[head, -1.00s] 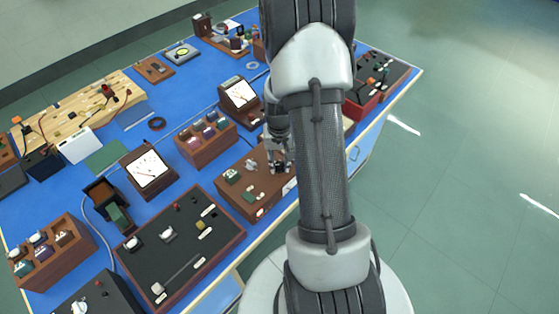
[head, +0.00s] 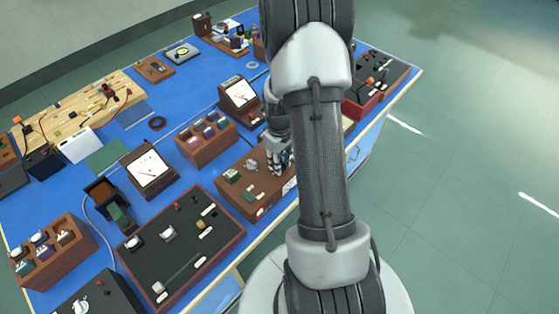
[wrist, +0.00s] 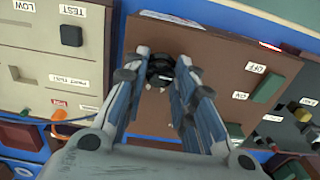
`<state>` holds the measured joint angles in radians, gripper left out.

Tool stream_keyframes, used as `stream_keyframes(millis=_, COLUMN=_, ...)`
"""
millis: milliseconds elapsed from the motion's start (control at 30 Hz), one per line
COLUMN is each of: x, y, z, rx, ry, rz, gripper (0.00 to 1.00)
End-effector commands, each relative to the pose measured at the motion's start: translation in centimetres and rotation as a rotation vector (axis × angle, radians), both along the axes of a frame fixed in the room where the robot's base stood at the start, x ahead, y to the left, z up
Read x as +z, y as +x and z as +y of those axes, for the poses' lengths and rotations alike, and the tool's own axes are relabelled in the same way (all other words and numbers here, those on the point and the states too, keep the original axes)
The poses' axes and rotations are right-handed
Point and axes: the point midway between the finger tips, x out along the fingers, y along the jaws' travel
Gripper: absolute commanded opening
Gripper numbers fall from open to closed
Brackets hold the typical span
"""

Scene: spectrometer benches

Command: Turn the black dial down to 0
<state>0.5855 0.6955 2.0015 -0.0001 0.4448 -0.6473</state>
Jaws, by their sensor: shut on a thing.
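The black dial (wrist: 160,72) is on a brown panel (wrist: 205,60) in the wrist view, between the fingertips of my gripper (wrist: 160,75). The fingers are closed around its sides. Its pointer and the scale marks around it cannot be read. In the head view my gripper (head: 278,158) reaches down onto the brown box (head: 245,200); the dial is hidden there behind the fingers and my arm.
A green switch (wrist: 234,131) and OFF label sit right of the dial. In the head view a black-topped box (head: 165,260) and a brown meter (head: 148,170) stand near.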

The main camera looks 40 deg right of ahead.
Motion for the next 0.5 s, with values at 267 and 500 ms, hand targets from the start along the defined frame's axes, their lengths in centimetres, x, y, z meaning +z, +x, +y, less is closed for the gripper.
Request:
stream_keyframes(millis=267, x=0.01, y=0.02, z=-0.02, rx=0.033, ry=0.0, rz=-0.001, gripper=0.01)
stream_keyframes(millis=500, x=0.01, y=0.02, z=-0.01, rx=0.034, ry=-0.001, rz=0.0, gripper=0.01)
